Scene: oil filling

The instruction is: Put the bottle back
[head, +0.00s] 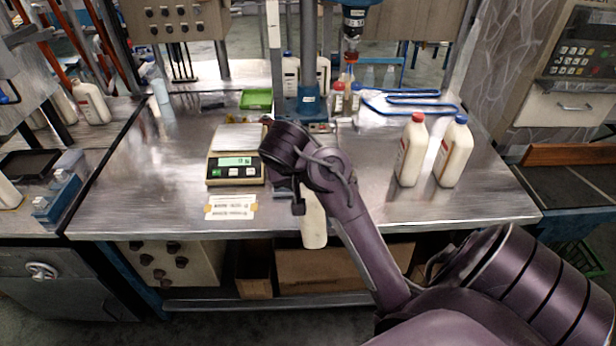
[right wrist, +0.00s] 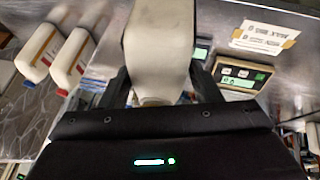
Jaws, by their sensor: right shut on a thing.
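A white bottle (right wrist: 160,40) is between the two fingers of my right gripper (right wrist: 162,88), which is shut on it. In the right wrist view its broad body points away from the palm and its narrower end lies near the palm. In the head view the lower part of this bottle (head: 314,222) shows below my right wrist, over the table's front edge; my arm hides the rest and the fingers. Two more white bottles stand upright on the right of the table: a red-capped one (head: 411,152) and a blue-capped one (head: 454,155). My left gripper is not in view.
A scale (head: 236,171) with a lit display stands left of my right wrist, a paper label (head: 231,207) in front of it. A green tray (head: 256,99), a drill-like machine (head: 309,100) and a blue rack (head: 410,98) are behind. The steel table (head: 130,195) is clear at front left.

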